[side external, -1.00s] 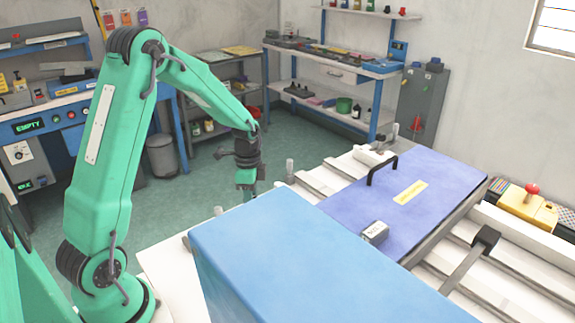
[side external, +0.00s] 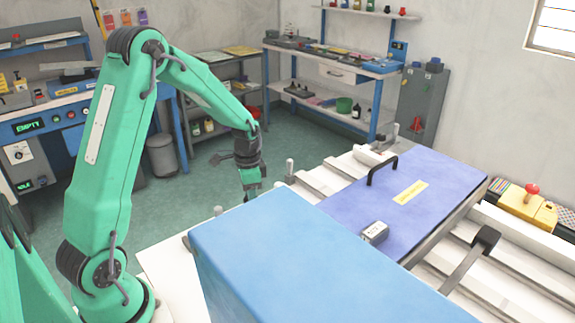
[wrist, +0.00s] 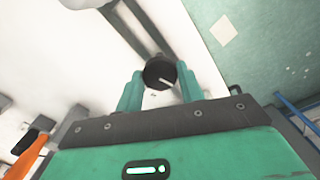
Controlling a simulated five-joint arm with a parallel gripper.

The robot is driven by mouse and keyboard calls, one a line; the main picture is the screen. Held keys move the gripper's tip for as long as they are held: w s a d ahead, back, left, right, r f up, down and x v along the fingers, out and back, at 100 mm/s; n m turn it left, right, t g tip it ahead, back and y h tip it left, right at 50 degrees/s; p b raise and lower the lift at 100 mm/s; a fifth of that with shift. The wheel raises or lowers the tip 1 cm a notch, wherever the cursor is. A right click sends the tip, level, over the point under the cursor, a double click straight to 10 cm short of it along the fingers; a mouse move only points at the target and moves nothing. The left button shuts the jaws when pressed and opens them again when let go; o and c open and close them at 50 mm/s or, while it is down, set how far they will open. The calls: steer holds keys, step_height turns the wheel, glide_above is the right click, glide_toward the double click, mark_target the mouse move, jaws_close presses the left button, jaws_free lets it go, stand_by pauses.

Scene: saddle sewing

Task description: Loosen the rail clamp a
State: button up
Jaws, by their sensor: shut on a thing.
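A dark round knob (wrist: 159,72) with a white mark sits between the two green fingers of my gripper (side external: 251,190) in the wrist view. I take it for the knob of rail clamp a, though no label shows. My gripper is shut on it, with one finger on each side.
A large blue block (side external: 300,255) stands in front of the white rails. A purple panel (side external: 430,180) with a black handle (side external: 381,170) lies beyond it. A black-ended lever (side external: 484,240) is at the right. Short grey posts (side external: 290,170) stand nearby.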

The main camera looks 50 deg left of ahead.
steer(key=n, duration=0.4)
steer(key=shift+n, duration=0.3)
steer(key=n, duration=0.3)
steer(key=shift+n, duration=0.3)
steer(key=n, duration=0.4)
steer(key=shift+n, duration=2.2)
steer(key=o, duration=1)
